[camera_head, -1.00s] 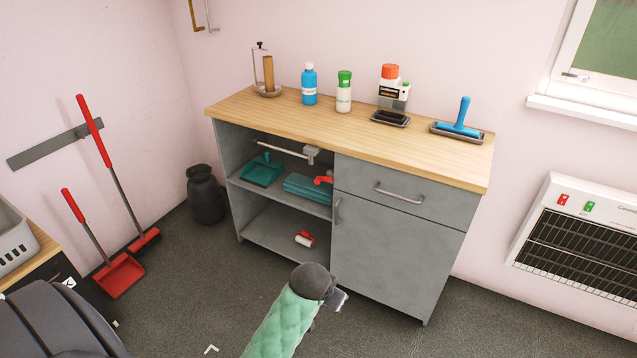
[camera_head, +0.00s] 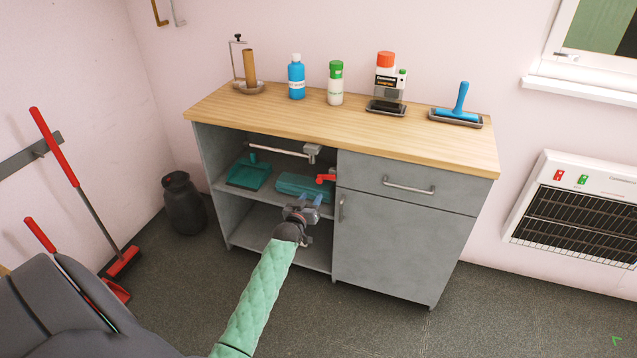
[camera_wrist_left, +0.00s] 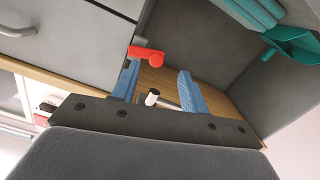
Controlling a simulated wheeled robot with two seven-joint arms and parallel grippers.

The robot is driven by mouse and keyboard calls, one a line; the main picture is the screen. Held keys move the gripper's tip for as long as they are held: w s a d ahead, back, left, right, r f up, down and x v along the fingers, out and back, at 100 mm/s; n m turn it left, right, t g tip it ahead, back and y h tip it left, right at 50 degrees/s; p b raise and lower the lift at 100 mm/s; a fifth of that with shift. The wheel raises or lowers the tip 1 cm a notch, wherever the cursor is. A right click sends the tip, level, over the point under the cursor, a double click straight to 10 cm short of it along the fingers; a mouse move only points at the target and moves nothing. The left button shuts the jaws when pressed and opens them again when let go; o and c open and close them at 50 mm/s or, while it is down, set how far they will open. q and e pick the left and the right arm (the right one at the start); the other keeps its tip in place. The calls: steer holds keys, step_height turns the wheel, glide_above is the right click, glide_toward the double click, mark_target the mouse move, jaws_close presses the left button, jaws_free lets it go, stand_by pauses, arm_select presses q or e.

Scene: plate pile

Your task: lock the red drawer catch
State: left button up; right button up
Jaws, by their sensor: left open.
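The red drawer catch (camera_head: 326,179) sits at the left edge of the closed drawer (camera_head: 385,185), beside the open shelf bay. My left gripper (camera_head: 310,200) is open and empty, in front of the bay, just below and left of the catch in the head view. In the left wrist view, the catch (camera_wrist_left: 148,55) shows close to the tip of one blue finger of my left gripper (camera_wrist_left: 160,82). I cannot tell whether they touch. My right gripper is out of view.
The grey cabinet (camera_head: 395,245) has a wooden top (camera_head: 300,120) with bottles and a blue roller (camera_head: 459,105) on it. A teal dustpan (camera_head: 250,174) and teal cloths (camera_head: 290,184) lie on the upper shelf. The drawer handle (camera_head: 408,187) sticks out right of the catch.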

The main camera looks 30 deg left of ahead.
mark_target(319, 181)
arm_select(q)
steer(key=shift+t+y, duration=0.3)
steer(key=x, duration=0.3)
steer(key=r+p+x, duration=0.1)
steer(key=x, duration=0.2)
steer(key=shift+r, duration=0.2)
steer(key=shift+x, duration=0.85)
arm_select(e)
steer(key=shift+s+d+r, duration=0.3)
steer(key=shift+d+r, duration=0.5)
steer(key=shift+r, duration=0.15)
arm_select(q)
steer(key=shift+f, duration=0.1)
